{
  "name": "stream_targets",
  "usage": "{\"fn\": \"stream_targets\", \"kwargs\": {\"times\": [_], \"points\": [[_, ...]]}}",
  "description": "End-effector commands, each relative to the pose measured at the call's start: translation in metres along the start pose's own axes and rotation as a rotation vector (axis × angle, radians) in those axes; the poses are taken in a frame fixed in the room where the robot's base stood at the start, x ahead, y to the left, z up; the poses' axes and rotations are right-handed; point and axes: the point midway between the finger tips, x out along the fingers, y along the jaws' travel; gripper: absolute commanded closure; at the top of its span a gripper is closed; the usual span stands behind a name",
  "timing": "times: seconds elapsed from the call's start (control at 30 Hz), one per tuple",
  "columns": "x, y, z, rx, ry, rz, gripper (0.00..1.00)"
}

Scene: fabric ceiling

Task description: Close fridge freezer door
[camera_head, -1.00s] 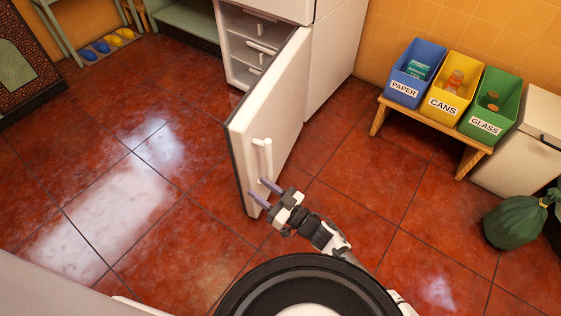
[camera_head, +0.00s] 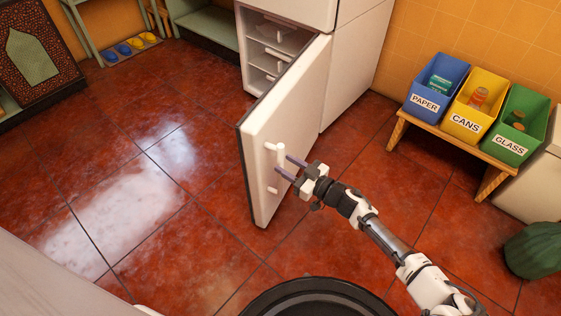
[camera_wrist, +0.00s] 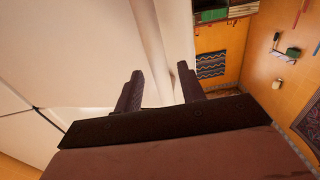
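The freezer door (camera_head: 292,122) is the white lower door of the fridge freezer (camera_head: 358,62). It stands wide open, its outer face toward my arm. Its vertical white handle (camera_head: 281,158) is near the door's free edge. My gripper (camera_head: 286,168) is at the handle, with its two fingers apart. In the wrist view, the handle (camera_wrist: 152,35) runs between the open fingers (camera_wrist: 160,88), close to the right one. I cannot tell whether either finger touches it. Part of the freezer's inside, with drawers (camera_head: 274,55), shows behind the door.
A low wooden bench (camera_head: 455,146) with blue (camera_head: 426,104), yellow (camera_head: 461,123) and green (camera_head: 510,146) bins stands at the right. A green bag (camera_head: 534,250) lies at the lower right. The red tiled floor left of the door is clear.

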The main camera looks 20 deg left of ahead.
Motion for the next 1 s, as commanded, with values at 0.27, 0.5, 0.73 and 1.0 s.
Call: {"fn": "stream_targets", "kwargs": {"times": [0.27,0.5,0.73,1.0], "points": [[0.03,-0.001,0.0,0.001,0.001,-0.001,0.6],[0.032,0.0,0.0,0.001,0.0,0.0,0.6],[0.032,0.0,0.0,0.001,0.0,0.0,0.8],[0.032,-0.001,0.0,0.001,0.0,0.0,1.0]]}}
